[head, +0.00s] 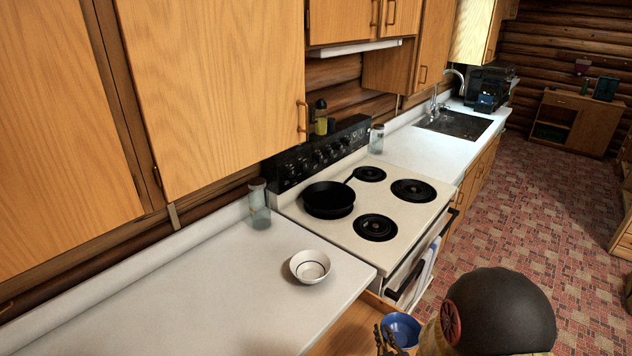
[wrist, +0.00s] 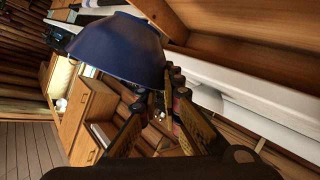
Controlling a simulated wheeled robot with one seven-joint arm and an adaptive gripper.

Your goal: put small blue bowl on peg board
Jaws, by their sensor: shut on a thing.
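The small blue bowl (head: 403,328) is at the bottom of the head view, in front of the counter's near edge by the stove. My gripper (head: 388,340) is shut on its rim at the left side. In the wrist view the bowl (wrist: 118,50) fills the upper middle, tilted in that picture, and the fingertips (wrist: 160,98) pinch its rim. The bowl is held in the air, apart from the counter. I cannot make out a peg board in either view.
A white bowl (head: 310,267) stands on the white counter (head: 190,300), which is otherwise mostly clear. A glass jar (head: 259,205) is at the back. A black pan (head: 329,200) sits on the stove (head: 402,214). Beyond is a sink (head: 455,125). Wooden cabinets (head: 215,90) hang above.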

